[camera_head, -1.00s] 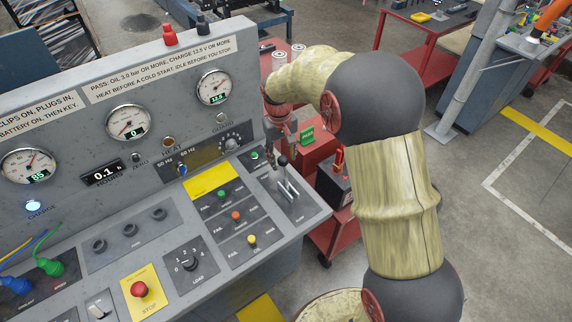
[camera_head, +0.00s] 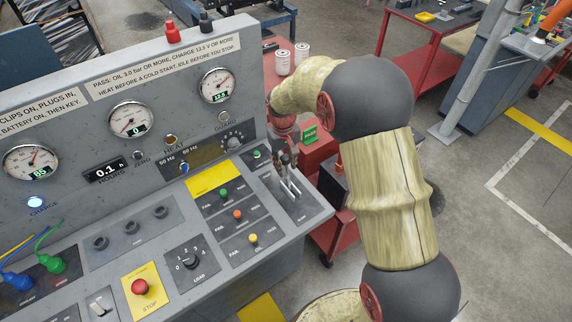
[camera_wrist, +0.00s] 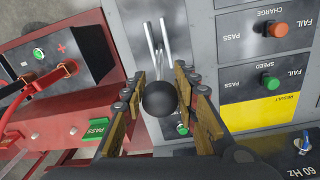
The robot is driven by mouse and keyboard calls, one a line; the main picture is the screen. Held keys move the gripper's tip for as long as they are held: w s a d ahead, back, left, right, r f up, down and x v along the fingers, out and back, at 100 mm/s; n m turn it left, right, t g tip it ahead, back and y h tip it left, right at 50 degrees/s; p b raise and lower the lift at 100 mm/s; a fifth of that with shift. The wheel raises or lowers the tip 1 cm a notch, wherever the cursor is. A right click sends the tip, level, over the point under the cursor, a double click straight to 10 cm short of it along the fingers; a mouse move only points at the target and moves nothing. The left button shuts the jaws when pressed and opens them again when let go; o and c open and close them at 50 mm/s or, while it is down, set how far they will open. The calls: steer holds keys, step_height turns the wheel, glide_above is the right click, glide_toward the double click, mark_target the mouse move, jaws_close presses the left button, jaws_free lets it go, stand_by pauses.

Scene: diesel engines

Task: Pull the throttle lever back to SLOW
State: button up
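The throttle lever (camera_wrist: 160,98) has a round black knob on a silver forked stem, on a dark plate at the right end of the control console. In the head view its silver stem (camera_head: 289,186) shows below my gripper (camera_head: 286,155), which largely covers the knob. In the wrist view my gripper (camera_wrist: 160,74) is open, with one finger on each side of the knob. Gaps show between the knob and both fingers, so it does not look clamped.
PASS/FAIL panels with coloured buttons (camera_head: 238,214) lie left of the lever. A red STOP button (camera_head: 139,287) and load knob (camera_head: 190,261) sit nearer the front. A red cart with a battery (camera_wrist: 75,50) stands beside the console. The console's gauge panel rises behind.

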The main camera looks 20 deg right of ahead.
steer(key=c, duration=0.6)
jaws_close()
